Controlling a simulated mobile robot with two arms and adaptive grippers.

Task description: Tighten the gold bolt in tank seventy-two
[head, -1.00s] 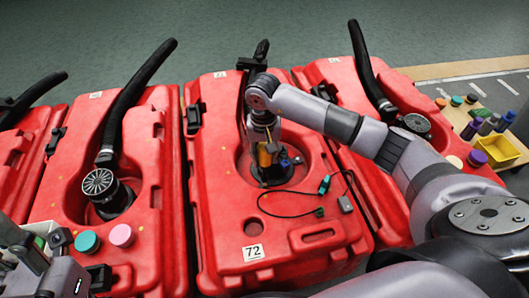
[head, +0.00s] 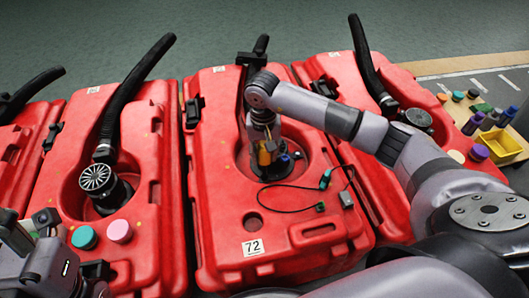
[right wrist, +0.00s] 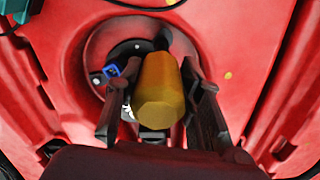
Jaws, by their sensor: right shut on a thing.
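Tank seventy-two (head: 300,240) is the red tank in the middle of the head view, with a "72" label on its front. The gold bolt (right wrist: 160,92) is a faceted gold piece between the fingers in the right wrist view. It also shows small and partly covered in the head view (head: 265,156). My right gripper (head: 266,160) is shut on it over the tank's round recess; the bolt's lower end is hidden. My left gripper (head: 38,235) is at the lower left, away from this tank, its fingertips unclear.
Red tanks with black hoses (head: 135,95) stand on both sides. A black cable (head: 300,208) lies on tank seventy-two beside the recess. Teal (head: 85,238) and pink (head: 119,231) caps are at the left. A yellow bin (head: 502,146) and bottles stand at the right.

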